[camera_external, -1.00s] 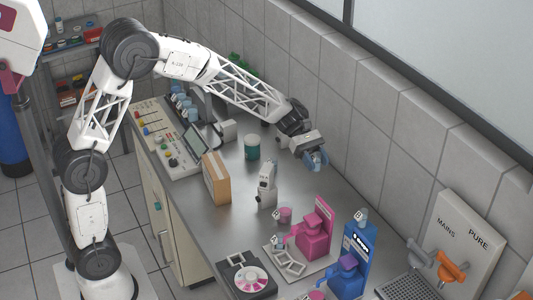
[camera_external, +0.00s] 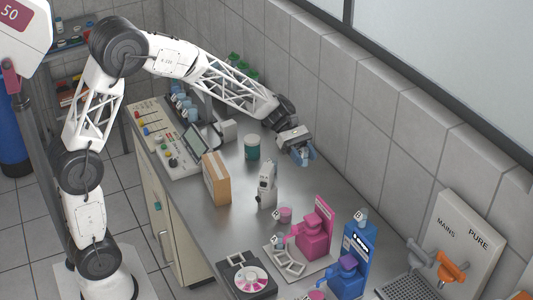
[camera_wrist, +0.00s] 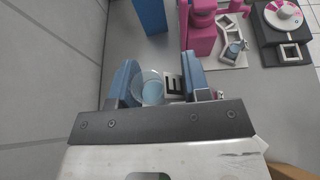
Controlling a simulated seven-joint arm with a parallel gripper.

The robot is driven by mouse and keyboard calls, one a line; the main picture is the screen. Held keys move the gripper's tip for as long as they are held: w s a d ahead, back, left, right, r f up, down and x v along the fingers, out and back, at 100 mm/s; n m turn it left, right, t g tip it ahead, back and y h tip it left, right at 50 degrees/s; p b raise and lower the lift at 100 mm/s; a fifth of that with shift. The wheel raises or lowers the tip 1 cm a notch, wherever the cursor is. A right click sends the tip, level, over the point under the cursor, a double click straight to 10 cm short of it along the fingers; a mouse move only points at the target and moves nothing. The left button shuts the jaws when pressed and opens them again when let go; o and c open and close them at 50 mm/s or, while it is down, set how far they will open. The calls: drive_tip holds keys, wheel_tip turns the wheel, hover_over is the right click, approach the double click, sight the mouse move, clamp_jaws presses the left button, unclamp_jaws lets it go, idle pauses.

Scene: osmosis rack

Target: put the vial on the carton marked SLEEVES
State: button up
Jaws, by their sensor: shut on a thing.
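My gripper (camera_external: 303,157) is above the back part of the bench, near the tiled wall. In the wrist view its two blue fingers (camera_wrist: 158,82) are shut on a clear, round-topped vial (camera_wrist: 151,88). In the external view the fingers mostly hide the vial. A brown carton (camera_external: 217,181) stands upright on the bench, left of and below my gripper in the picture. Its marking is too small to read. A corner of a brown thing, likely this carton, shows at the lower right of the wrist view (camera_wrist: 291,172).
A white device (camera_external: 267,186) and a teal jar (camera_external: 252,147) stand near the carton. A pink machine (camera_external: 314,238) and a blue machine (camera_external: 356,262) stand to the front right. A control panel (camera_external: 165,140) lies behind the carton. Bare bench shows below my gripper.

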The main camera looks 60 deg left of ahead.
drive_tip(key=shift+n+t, duration=0.5)
drive_tip(key=shift+t, duration=0.1)
drive_tip(key=s+a, duration=0.5)
drive_tip(key=s+a+r, duration=0.1)
drive_tip(key=s+a, duration=0.2)
drive_tip(key=s+a+n+t, duration=0.1)
drive_tip(key=s+a, duration=0.2)
drive_tip(key=s, duration=0.6)
drive_tip(key=s+a+f+n+t, duration=0.1)
drive_tip(key=s+a, duration=0.2)
drive_tip(key=s, duration=0.7)
drive_tip(key=s+a+f+n+t, duration=0.1)
drive_tip(key=s+a, duration=0.1)
drive_tip(key=s, duration=0.8)
drive_tip(key=shift+s+a+t+y, duration=0.25)
drive_tip(key=shift+a+t+y, duration=0.15)
drive_tip(key=shift+w+f, duration=0.1)
hover_over(215, 167)
drive_tip(key=shift+d+f, duration=0.15)
drive_tip(key=shift+f, duration=0.55)
drive_tip(key=shift+f, duration=1.8)
